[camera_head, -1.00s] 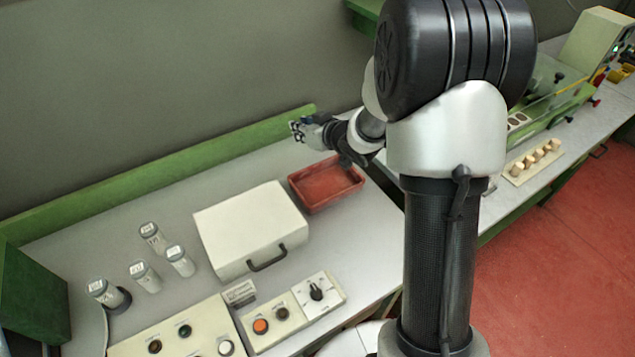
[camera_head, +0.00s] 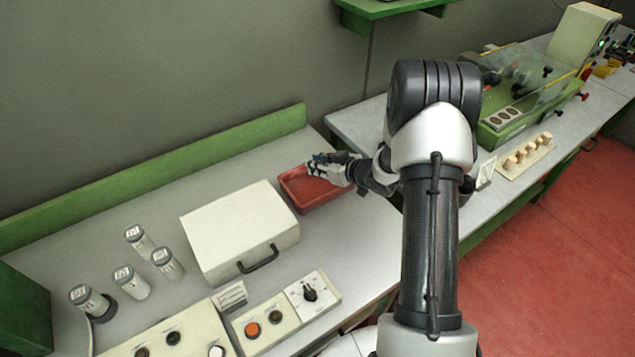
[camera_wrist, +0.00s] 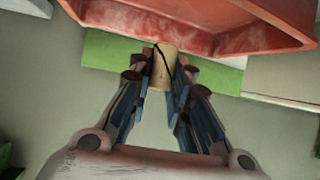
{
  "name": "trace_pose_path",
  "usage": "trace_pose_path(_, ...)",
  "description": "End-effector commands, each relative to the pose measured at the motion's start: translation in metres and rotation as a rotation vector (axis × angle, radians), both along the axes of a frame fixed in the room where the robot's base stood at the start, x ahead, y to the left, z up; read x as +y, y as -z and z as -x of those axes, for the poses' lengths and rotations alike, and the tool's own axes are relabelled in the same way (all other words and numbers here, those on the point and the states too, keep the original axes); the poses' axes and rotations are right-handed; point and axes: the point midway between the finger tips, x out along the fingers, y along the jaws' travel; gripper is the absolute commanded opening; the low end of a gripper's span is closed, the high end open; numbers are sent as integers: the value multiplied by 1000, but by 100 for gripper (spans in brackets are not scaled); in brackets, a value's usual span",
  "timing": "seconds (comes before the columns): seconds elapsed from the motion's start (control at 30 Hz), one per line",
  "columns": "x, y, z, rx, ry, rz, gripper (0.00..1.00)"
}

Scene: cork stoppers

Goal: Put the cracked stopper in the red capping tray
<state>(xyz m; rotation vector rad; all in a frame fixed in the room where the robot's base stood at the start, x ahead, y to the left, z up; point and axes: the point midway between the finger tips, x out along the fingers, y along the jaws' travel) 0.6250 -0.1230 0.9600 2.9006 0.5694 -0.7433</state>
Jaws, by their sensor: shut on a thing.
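The cracked stopper (camera_wrist: 163,70) is a tan cork cylinder with a dark crack line across it, seen in the wrist view between the fingertips. My gripper (camera_wrist: 163,85) is shut on it. The red capping tray (camera_wrist: 210,25) fills the top of the wrist view, just beyond the stopper. In the head view the red tray (camera_head: 298,193) sits on the grey bench, and my gripper (camera_head: 318,166) is over its right part. The stopper is too small or hidden to make out in the head view.
A white case (camera_head: 235,225) with a dark handle stands left of the tray. Several labelled vials (camera_head: 140,240) stand further left. Control boxes (camera_head: 280,315) lie in front. A rack with several corks (camera_head: 525,158) and a green machine (camera_head: 520,100) are on the right bench.

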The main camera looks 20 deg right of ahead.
Motion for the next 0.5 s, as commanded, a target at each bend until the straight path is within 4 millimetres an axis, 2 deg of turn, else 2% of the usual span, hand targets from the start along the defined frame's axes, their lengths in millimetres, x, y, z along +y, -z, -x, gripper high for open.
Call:
trace_pose_path(0.03, 0, 8, 0, 1, 0, -1, 12)
trace_pose_path(0.23, 0, 20, 0, -1, 0, 0, 12)
trace_pose_path(0.4, 0, 47, 0, 1, 0, -1, 12)
trace_pose_path(0.5, 0, 56, 0, 0, 0, -1, 12)
